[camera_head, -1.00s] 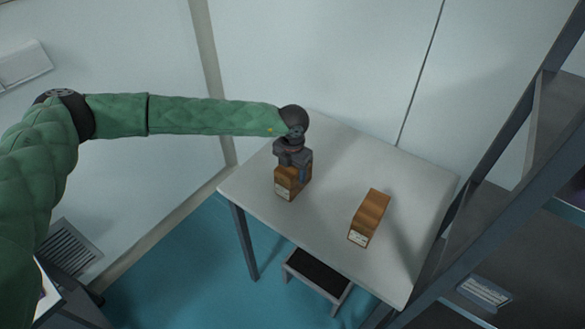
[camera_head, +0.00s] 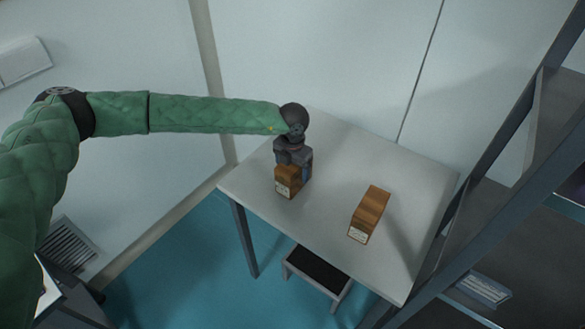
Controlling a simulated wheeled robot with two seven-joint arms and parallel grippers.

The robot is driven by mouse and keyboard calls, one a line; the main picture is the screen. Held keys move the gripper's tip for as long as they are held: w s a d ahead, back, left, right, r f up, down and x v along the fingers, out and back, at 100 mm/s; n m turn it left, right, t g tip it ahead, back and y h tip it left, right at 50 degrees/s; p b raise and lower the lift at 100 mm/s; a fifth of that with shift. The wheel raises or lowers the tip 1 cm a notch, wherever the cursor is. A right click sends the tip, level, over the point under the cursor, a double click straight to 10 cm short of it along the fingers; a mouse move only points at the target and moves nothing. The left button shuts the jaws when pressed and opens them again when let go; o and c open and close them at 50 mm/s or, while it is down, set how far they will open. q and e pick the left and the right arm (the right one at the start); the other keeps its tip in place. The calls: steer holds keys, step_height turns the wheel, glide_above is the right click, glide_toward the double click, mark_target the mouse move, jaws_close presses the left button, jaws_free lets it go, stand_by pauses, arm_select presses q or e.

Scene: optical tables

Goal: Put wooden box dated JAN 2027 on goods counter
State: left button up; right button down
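Two wooden boxes with white labels are on a light grey table (camera_head: 330,215). One wooden box (camera_head: 287,181) is at the left part of the table, directly under my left gripper (camera_head: 296,165). The gripper's dark fingers come down around its rear part, and I cannot tell whether they press on it. The other wooden box (camera_head: 370,213) lies apart on the right part of the table. The label print is too small to read, so I cannot tell which box is dated JAN 2027. My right gripper is not in view.
A dark metal shelf rack (camera_head: 480,190) stands along the right edge of the table. A low step stool (camera_head: 318,275) is on the teal floor below the front edge. White walls close off the back. The table between the boxes is clear.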

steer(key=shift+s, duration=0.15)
arm_select(q)
steer(key=shift+r, duration=0.55)
steer(key=shift+r+b, duration=0.5)
steer(key=shift+r, duration=0.2)
step_height(320, 180, up, 8)
steer(key=b, duration=0.3)
steer(key=shift+r, duration=0.85)
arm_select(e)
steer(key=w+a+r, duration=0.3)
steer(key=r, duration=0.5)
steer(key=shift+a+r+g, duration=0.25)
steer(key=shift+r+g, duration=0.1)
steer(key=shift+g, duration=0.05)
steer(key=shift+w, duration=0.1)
